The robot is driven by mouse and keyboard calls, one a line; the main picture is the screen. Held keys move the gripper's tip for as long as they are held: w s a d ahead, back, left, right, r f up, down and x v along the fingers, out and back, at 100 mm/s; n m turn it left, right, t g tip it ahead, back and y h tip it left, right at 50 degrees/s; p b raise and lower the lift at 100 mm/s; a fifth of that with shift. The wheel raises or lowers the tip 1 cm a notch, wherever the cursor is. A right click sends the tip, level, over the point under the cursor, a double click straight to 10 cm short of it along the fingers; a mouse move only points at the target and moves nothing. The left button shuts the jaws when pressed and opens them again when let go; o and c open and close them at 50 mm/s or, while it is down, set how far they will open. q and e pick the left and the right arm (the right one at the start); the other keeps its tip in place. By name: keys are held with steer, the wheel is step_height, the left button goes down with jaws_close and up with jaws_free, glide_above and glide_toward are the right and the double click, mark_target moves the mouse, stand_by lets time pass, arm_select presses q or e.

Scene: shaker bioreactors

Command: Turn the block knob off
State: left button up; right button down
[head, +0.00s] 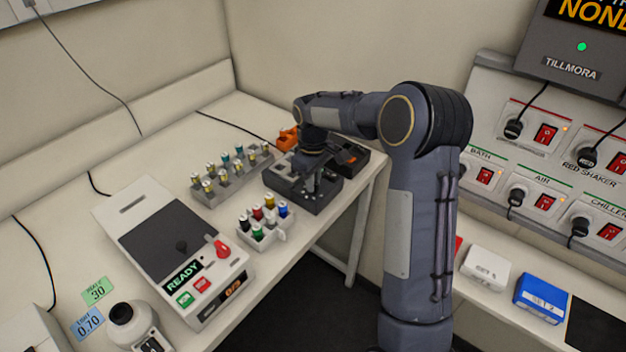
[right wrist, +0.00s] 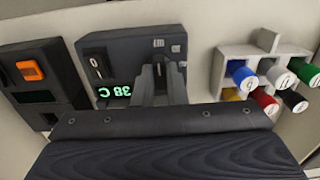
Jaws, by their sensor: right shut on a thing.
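The block unit (head: 287,187) is a dark grey box on the bench near the corner. It also shows in the right wrist view (right wrist: 118,52), with a lit green display (right wrist: 115,91) that appears upside down and seems to read 38 C. My right gripper (head: 311,184) reaches down onto its front part. In the right wrist view the gripper fingers (right wrist: 161,72) are close together and shut at the panel, around the block knob. The knob itself is mostly hidden between the fingers, so its setting cannot be read. My left gripper is not in view.
A rack of vials (head: 232,180) stands left of the block, and a small white rack with coloured caps (head: 262,234) stands in front. A dark unit with an orange switch (right wrist: 30,71) is close by. A READY console (head: 172,240) is nearer on the bench.

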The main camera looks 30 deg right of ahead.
stand_by(0.3)
steer(key=c, duration=1.5)
jaws_free()
steer(key=shift+o, duration=0.2)
step_height(320, 180, up, 8)
steer(key=shift+f+b, duration=0.2)
steer(key=shift+b, duration=0.25)
steer(key=shift+r, duration=0.15)
